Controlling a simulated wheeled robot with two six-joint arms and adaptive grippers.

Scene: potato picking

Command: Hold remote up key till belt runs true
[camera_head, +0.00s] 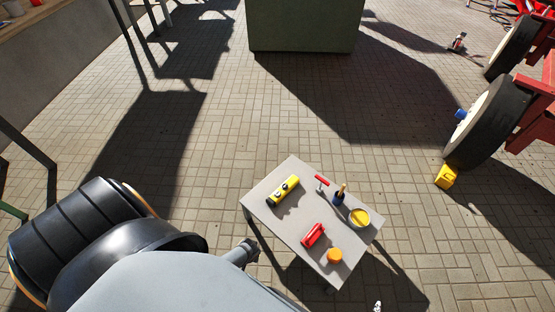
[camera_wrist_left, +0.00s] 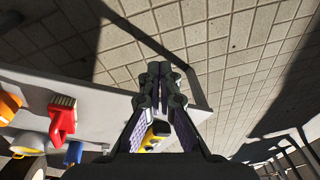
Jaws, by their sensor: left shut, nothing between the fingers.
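The likely remote is a yellow, rounded handset with black parts (camera_head: 284,190), lying near the left side of a small grey table (camera_head: 262,210). In the left wrist view, part of the yellow and black handset (camera_wrist_left: 153,137) shows through the gap behind the closed fingertips. My left gripper (camera_wrist_left: 159,72) is shut and empty; its fingertips meet. In the head view, its dark end (camera_head: 246,252) is by the table's left edge, apart from the handset. The handset's keys are too small to make out. My right gripper is not in view.
The table also holds a red-handled tool (camera_head: 321,181), a blue-and-brown brush (camera_head: 339,196), a yellow-filled tin (camera_head: 359,217), a red brush (camera_head: 313,235) and an orange round item (camera_head: 334,255). A green block (camera_head: 303,28) and a large wheel (camera_head: 488,122) stand beyond. Paving around is mostly clear.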

